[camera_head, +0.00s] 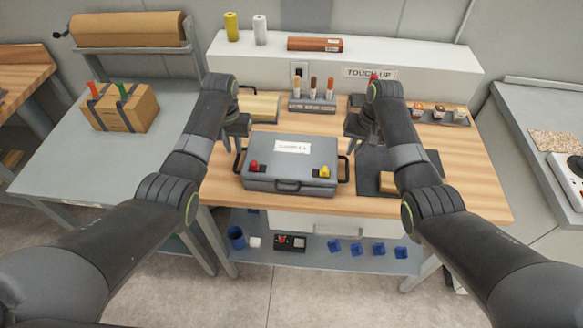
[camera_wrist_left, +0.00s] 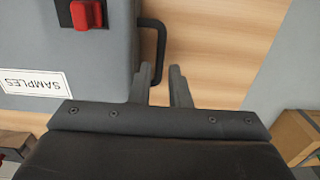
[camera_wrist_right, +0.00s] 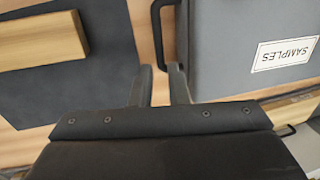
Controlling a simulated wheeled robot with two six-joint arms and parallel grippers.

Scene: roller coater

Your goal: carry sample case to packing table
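The grey sample case (camera_head: 290,172) lies shut on the wooden bench (camera_head: 470,190), with a SAMPLES label, a red latch and a yellow latch. It has a front handle and a black handle at each side. My left gripper (camera_head: 237,135) is open and empty above its left side; in the left wrist view the fingers (camera_wrist_left: 165,84) point toward the side handle (camera_wrist_left: 157,50). My right gripper (camera_head: 358,130) is open and empty at its right side; in the right wrist view the fingers (camera_wrist_right: 162,82) are near the other side handle (camera_wrist_right: 160,25). The grey packing table (camera_head: 75,165) stands at the left.
A cardboard box (camera_head: 122,106) sits on the grey table beneath a brown paper roll (camera_head: 128,30). A dark mat (camera_head: 375,180) with a wooden block (camera_head: 388,182) lies right of the case. A marker rack (camera_head: 312,102) stands behind it. The grey table's front is clear.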

